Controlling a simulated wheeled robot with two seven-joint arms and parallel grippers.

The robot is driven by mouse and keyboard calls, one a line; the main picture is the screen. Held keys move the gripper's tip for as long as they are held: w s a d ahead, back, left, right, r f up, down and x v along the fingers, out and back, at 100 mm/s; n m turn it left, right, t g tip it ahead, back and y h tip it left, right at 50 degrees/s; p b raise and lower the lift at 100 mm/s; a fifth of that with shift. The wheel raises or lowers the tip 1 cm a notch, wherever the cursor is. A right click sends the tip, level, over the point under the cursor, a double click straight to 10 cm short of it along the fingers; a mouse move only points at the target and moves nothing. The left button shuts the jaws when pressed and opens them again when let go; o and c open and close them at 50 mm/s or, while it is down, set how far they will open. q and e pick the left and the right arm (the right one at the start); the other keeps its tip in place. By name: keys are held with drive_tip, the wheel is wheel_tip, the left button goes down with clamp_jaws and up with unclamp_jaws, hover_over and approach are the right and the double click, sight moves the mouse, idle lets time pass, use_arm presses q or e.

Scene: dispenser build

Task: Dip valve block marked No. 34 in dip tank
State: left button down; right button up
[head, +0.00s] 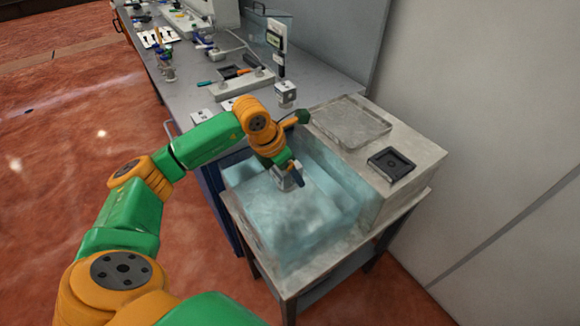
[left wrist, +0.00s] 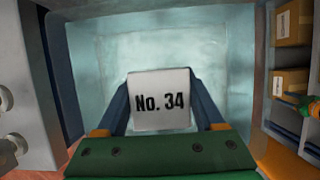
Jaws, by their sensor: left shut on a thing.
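The valve block (left wrist: 160,100) is a pale block with "No. 34" in black on its face. My left gripper (left wrist: 160,112) is shut on it, one finger on each side. In the head view the block (head: 288,178) shows as a grey shape at the tip of my left gripper (head: 291,172). The dip tank (head: 262,248) is an open tank with pale blue liquid, and the block is over or in its back part. I cannot tell how deep the block sits. My right gripper is not in view.
A clear shallow tray (head: 350,122) and a small black square fixture (head: 392,164) lie on the ledge right of the tank. Another block (head: 285,94) stands on the grey bench (head: 205,98) behind. The wall is close on the right.

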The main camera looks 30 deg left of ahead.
use_arm(q)
wheel_tip(320, 180, down, 13)
drive_tip(key=b, duration=0.9)
drive_tip(key=shift+r, duration=0.2)
drive_tip(key=shift+f+b, duration=0.5)
drive_tip(key=shift+f, duration=0.05)
unclamp_jaws()
drive_tip(key=shift+s, duration=0.1)
